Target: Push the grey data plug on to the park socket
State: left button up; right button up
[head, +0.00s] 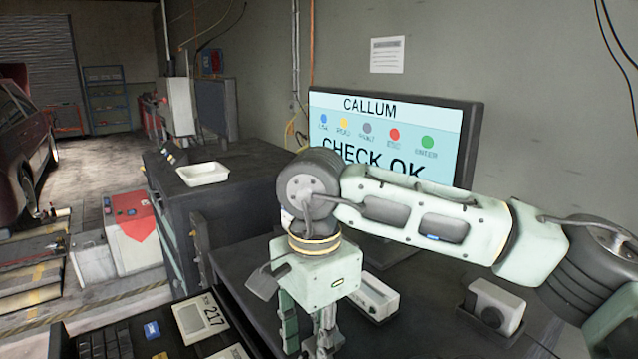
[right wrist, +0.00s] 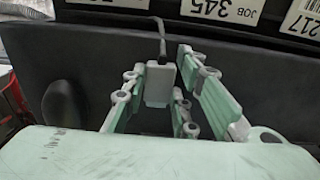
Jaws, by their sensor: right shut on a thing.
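The grey data plug (right wrist: 158,85) is a small pale grey block in the right wrist view, with a dark cable running up from its far end. My right gripper (right wrist: 162,78) is shut on it, with a green and grey finger on each side. In the head view my right gripper (head: 307,335) points down over the dark bench; its fingertips run off the bottom edge and the plug is hidden there. I cannot make out the park socket in either view. My left gripper is not in view.
A monitor (head: 395,135) reading "CHECK OK" stands behind my right arm. A white slotted box (head: 374,297) and a pale boxed device (head: 493,306) sit on the bench (head: 425,285). A white tray (head: 203,174) lies on the dark cabinet. Job cards (right wrist: 228,8) line the far edge.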

grip_shut()
jog(key=shift+r, duration=0.15)
jog(key=shift+r+p, duration=1.8)
jog(key=shift+r, duration=1.05)
